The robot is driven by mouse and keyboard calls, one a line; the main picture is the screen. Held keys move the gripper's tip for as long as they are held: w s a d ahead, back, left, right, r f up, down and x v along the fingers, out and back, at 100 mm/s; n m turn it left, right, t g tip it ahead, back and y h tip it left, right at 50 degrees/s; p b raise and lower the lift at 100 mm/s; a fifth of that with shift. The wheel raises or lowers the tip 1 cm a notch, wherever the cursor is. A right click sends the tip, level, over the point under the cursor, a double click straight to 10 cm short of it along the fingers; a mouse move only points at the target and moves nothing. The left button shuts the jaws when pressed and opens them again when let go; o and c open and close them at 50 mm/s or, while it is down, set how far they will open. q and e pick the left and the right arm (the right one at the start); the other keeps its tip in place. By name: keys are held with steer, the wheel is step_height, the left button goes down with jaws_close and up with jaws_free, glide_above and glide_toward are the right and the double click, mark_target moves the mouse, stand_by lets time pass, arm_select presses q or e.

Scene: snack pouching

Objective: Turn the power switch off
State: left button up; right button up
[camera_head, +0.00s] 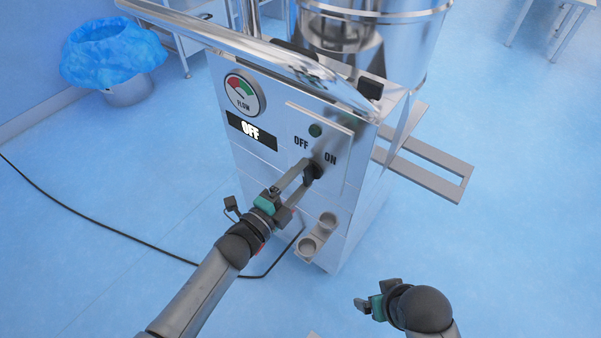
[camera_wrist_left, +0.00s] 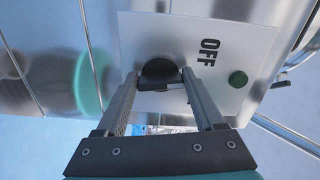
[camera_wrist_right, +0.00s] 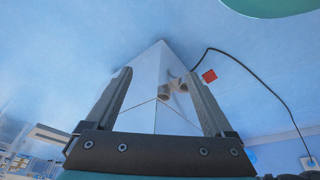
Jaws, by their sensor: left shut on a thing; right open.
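The black power switch knob (camera_head: 312,171) sits on a silver plate on the machine's front panel, below the labels OFF and ON. A dark green lamp (camera_head: 316,130) is above it. My left gripper (camera_head: 301,178) is shut on the knob. In the left wrist view the knob (camera_wrist_left: 160,72) is between its two fingers, and the OFF label (camera_wrist_left: 208,52) shows beside it. My right gripper (camera_head: 369,304) is open and empty, low in the head view, away from the machine.
A flow gauge (camera_head: 243,93) is on the panel's upper left. Two small round cups (camera_head: 317,236) stick out low on the machine front. A metal bracket (camera_head: 440,165) juts out to the right. A bin with a blue liner (camera_head: 108,55) stands at the back left. A black cable (camera_head: 90,222) crosses the floor.

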arm_select(q)
steer(key=shift+f+n+p, duration=0.15)
steer(key=shift+n+p, duration=1)
steer(key=shift+n, duration=2.45)
arm_select(e)
steer(key=shift+g, duration=0.5)
steer(key=shift+s+d+f, duration=0.1)
steer(key=shift+s+f, duration=0.25)
steer(key=shift+f, duration=0.5)
steer(key=shift+s+f, duration=0.35)
steer(key=shift+f, duration=0.5)
steer(key=shift+s+d+f, duration=0.1)
steer(key=shift+s+f, duration=0.25)
steer(key=shift+f, duration=0.5)
arm_select(q)
steer(key=shift+d, duration=0.1)
steer(key=o, duration=1.4)
steer(key=shift+s, duration=0.15)
steer(key=shift+s+a, duration=0.15)
steer(key=shift+a, duration=0.05)
steer(key=p+v, duration=0.4)
steer(key=v, duration=1)
steer(key=shift+s+a, duration=0.2)
steer(key=shift+s, duration=0.1)
arm_select(e)
steer(key=s+d+f, duration=0.3)
steer(key=s+f, duration=0.1)
steer(key=f, duration=0.3)
steer(key=shift+s+f+h, duration=0.2)
steer(key=shift+h, duration=0.1)
